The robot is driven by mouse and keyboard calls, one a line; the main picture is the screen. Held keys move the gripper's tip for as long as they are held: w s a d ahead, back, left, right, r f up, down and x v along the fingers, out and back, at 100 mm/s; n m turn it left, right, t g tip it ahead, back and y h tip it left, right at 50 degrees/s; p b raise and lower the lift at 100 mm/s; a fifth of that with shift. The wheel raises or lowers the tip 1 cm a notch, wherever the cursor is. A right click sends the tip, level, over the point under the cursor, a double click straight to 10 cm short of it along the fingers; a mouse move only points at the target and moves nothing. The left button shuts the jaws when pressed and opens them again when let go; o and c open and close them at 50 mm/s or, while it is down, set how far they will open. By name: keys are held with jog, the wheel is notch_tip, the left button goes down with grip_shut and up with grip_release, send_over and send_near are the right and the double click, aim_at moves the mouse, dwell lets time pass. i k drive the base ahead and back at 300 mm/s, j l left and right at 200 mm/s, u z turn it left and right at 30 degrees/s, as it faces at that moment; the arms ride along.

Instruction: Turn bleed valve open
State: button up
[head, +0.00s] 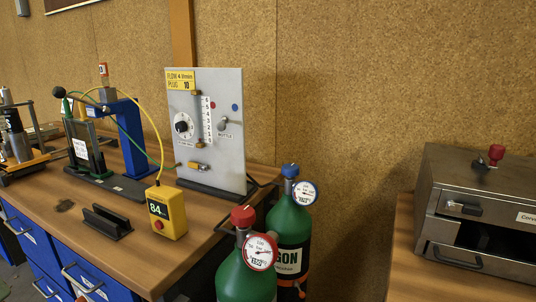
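An upright grey flow panel (233,135) stands on the wooden bench, with a yellow "FLOW 4 l/min, PLUG 10" label, a scale and a black dial knob (182,126). A small brass valve (199,166) with a dark end sits low on the panel; its handle is too small to read as open or shut. A small metal toggle or lever (223,123) is on the panel's right side above a small label. No label reading "bleed valve" is legible, so I cannot tell which fitting it is. My gripper is not in view.
Two green gas cylinders (244,277) with gauges stand before the bench, one red-topped, one blue-topped. A yellow meter box (167,212) reading 84, a dark slotted holder (107,222) and a blue press (133,139) are on the bench. A metal oven (477,205) stands at right.

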aim_at(191, 164)
jog(key=i+j+u, duration=0.2)
jog(key=u, duration=0.3)
jog(key=i+j+u, duration=0.25)
jog(key=u, duration=0.25)
